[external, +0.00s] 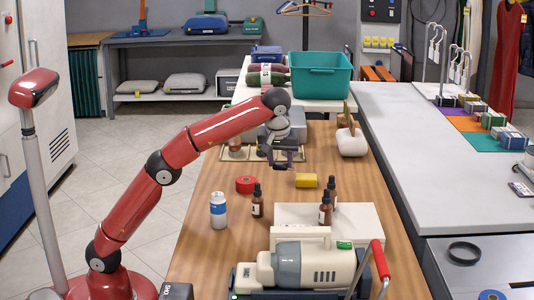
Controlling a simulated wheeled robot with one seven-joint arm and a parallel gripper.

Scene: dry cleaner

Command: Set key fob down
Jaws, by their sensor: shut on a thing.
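My gripper (284,163) hangs from the red arm over the far half of the wooden table (200,240), pointing down. It is shut on a small dark thing, which I take for the key fob; the fingers and the small scale hide most of it. It appears to be above the tabletop, but the exact height cannot be told. Behind the gripper are small items and a light tray-like mat (256,154), partly hidden by my arm.
A yellow block (306,181), a red tape roll (245,185), dropper bottles (257,202) and a white can (218,211) stand nearer. A beige rounded object (352,142) is right of the gripper. A teal bin (320,76) stands behind. Bare wood lies left of the tape roll.

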